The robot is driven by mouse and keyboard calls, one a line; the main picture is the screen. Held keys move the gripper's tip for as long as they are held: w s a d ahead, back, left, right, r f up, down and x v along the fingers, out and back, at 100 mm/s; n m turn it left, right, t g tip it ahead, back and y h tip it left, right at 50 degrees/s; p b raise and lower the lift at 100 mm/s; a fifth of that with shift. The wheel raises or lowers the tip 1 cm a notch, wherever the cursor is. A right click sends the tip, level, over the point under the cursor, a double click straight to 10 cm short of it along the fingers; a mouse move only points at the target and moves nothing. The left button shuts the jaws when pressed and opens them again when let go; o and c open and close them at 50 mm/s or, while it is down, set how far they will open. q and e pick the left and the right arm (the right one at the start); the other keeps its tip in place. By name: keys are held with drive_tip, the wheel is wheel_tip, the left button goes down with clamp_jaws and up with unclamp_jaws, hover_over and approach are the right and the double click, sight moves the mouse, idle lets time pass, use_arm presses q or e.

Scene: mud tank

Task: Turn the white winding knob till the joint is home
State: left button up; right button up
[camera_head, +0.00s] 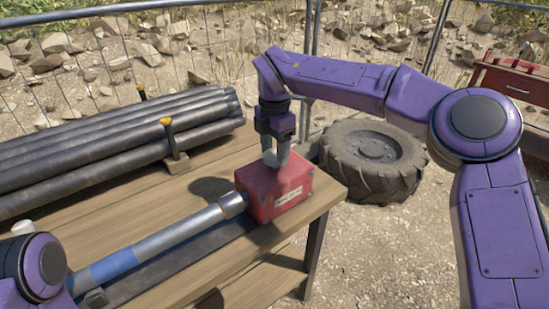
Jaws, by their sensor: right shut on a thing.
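A red box (262,205) with a small pale label sits at the near right corner of the wooden table. A grey pipe (180,229) with a blue band runs from the lower left to the box, its metal collar (233,204) against the box's left face. My right gripper (275,160) points down onto the box top and is shut on the white winding knob, which the fingers mostly hide. How far the joint is in cannot be told. My left arm shows at the lower left edge; its gripper is not in view.
Dark pipes (110,145) lie stacked on the table at the back left, held by yellow-topped posts (168,135). A small white piece (22,227) shows by my left arm. Wire fencing runs behind.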

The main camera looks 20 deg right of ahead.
sight(275, 153)
use_arm(q)
drive_tip(key=shift+f+b, duration=1.05)
drive_tip(key=shift+f, duration=0.35)
use_arm(e)
drive_tip(key=shift+f+m, duration=0.1)
drive_tip(key=shift+m, duration=1.2)
drive_tip(key=o, duration=1)
drive_tip(key=shift+o, duration=0.2)
use_arm(q)
wheel_tip(275, 153, up, 2)
drive_tip(key=shift+p, duration=1)
use_arm(e)
wheel_tip(275, 153, up, 11)
drive_tip(key=shift+f, duration=0.2)
